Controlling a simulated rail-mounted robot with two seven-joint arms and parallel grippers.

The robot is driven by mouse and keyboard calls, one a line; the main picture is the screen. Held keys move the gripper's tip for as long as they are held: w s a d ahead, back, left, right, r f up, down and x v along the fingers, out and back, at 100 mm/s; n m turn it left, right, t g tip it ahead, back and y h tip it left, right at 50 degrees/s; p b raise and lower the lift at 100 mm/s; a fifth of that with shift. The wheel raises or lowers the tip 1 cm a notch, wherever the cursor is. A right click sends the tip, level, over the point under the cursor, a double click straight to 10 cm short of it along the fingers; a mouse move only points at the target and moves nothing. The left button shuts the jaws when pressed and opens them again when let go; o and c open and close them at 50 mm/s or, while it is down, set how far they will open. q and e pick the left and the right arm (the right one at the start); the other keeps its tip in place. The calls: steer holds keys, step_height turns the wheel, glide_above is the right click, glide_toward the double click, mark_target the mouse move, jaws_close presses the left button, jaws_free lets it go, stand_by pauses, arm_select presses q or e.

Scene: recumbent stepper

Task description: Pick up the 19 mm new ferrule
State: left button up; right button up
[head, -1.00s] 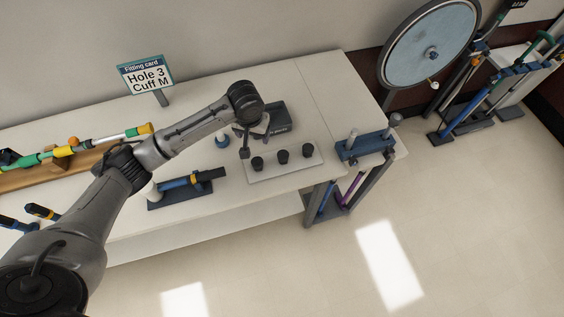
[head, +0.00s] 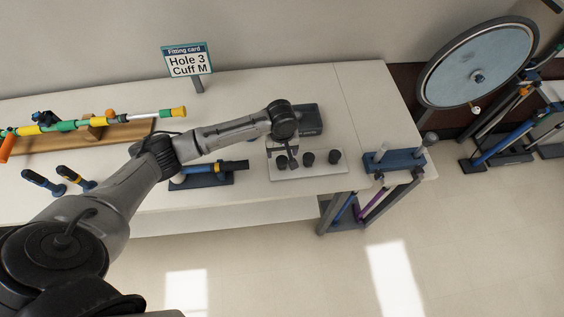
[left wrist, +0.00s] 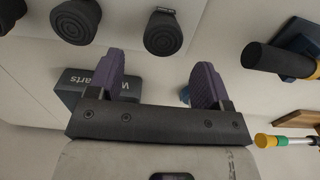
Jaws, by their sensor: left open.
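Three dark ferrules stand in a row on a pale tray (head: 325,170): a left one (head: 282,162), a middle one (head: 308,158) and a right one (head: 335,156). No size marks are readable, so I cannot tell which is 19 mm. My left gripper (head: 284,150) is over the left end of the tray, close to the left ferrule. In the left wrist view its purple-padded fingers (left wrist: 157,82) are apart with nothing between them. A ribbed ferrule (left wrist: 163,33) shows beyond the fingertips, with another (left wrist: 75,20) beside it. My right gripper is not in view.
A dark parts box (head: 310,119) stands behind the tray. A blue stand with a dark-ended tube (head: 215,170) lies left of it, and a blue block with pegs (head: 395,160) is at the table's right end. A fitting card (head: 187,62) stands at the back.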

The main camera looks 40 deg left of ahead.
mark_target(281, 156)
arm_select(q)
steer(key=shift+w+a+f+b, duration=0.1)
steer(key=shift+f+b, duration=0.15)
steer(key=shift+f, duration=1.3)
steer(key=shift+a+f+b, duration=0.1)
steer(key=shift+f+b, duration=0.1)
steer(key=shift+f, duration=1.3)
steer(key=shift+c, duration=0.5)
steer(key=c, duration=0.9)
